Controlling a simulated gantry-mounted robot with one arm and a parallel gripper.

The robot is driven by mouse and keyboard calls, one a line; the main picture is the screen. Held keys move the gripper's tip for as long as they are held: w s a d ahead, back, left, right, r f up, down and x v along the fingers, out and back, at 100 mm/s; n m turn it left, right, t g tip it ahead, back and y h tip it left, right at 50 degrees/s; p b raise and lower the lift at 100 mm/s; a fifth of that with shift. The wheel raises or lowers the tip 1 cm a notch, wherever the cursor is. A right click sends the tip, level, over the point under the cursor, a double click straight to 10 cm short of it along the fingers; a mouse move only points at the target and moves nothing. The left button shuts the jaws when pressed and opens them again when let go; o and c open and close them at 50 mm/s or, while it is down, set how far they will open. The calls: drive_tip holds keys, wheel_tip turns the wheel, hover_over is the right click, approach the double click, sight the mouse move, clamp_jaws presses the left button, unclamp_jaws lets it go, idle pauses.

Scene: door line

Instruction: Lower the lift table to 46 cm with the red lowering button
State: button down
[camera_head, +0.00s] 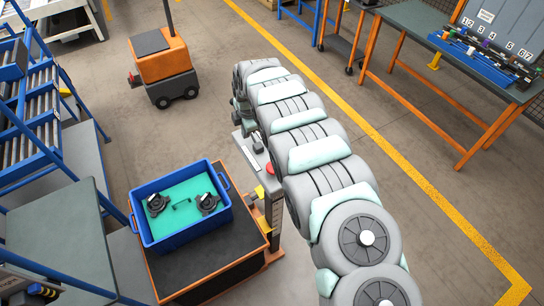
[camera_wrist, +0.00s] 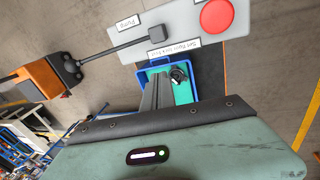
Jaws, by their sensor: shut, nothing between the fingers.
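The lift table (camera_head: 225,284) has a dark top with orange edges and carries a blue crate (camera_head: 220,226). Its light grey control panel (camera_head: 245,150) stands beside it, partly hidden by my arm. The red lowering button (camera_wrist: 217,17) is round and sits at the top of the wrist view, right of a dark lever (camera_wrist: 155,38); it also shows in the head view (camera_head: 270,168). My gripper (camera_wrist: 157,80) is shut and empty, below the panel's labels in the wrist picture and apart from the button there. In the head view my arm hides the gripper.
A dark post with a scale (camera_head: 277,208) stands at the table's right edge; its reading is too small to tell. The crate holds black parts. A blue rack (camera_head: 45,130) is left, an orange cart (camera_head: 160,60) behind, and a workbench (camera_head: 410,20) at upper right.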

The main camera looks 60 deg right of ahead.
sight(274, 166)
drive_tip(key=s+r+n+g+y, duration=0.1)
drive_tip(key=s+r, duration=0.3)
drive_tip(key=s, duration=0.7)
drive_tip(key=shift+a+r+g+y, duration=0.2)
drive_tip(key=shift+r+g+y, duration=0.15)
drive_tip(key=shift+g, duration=0.35)
wheel_tip(274, 166, down, 14)
drive_tip(key=shift+a+f+p, duration=0.1)
drive_tip(key=shift+p, duration=0.65)
